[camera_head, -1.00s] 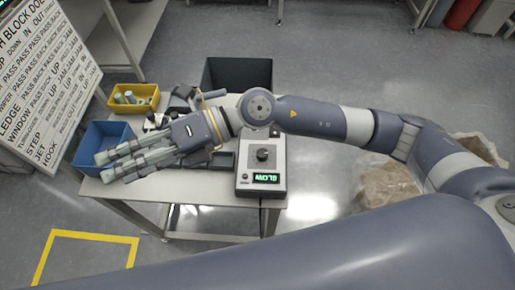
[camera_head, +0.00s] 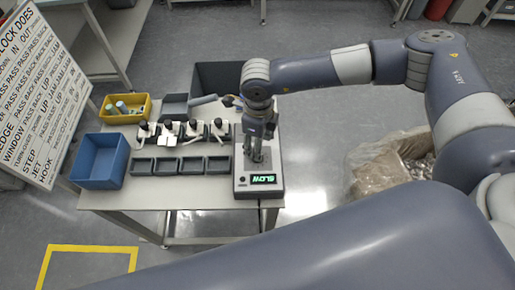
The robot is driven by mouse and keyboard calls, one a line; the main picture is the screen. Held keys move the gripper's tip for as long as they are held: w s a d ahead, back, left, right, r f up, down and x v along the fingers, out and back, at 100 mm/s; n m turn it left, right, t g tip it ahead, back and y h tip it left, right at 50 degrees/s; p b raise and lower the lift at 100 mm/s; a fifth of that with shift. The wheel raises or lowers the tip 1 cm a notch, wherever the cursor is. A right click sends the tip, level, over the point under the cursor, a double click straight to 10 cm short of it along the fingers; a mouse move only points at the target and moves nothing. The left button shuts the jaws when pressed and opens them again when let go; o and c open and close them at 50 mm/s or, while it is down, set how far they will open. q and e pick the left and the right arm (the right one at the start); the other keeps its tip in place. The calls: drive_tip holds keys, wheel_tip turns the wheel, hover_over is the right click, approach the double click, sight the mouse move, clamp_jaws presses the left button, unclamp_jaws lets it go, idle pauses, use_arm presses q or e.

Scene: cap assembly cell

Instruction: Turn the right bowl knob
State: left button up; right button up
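A white-and-grey control box (camera_head: 240,187) with a dark top stands at the right end of the table. My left gripper is not in view.
On the table (camera_head: 160,198) are a blue bin (camera_head: 98,162), a yellow bin (camera_head: 125,108) with small parts, several dark trays (camera_head: 192,166) and a row of black-and-white fixtures (camera_head: 168,130). A large dark bin (camera_head: 222,75) stands behind. The table's front strip is clear.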

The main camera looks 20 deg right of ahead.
drive_tip(key=shift+f+p, duration=0.55)
drive_tip(key=shift+f, duration=2.15)
drive_tip(key=c, duration=1.1)
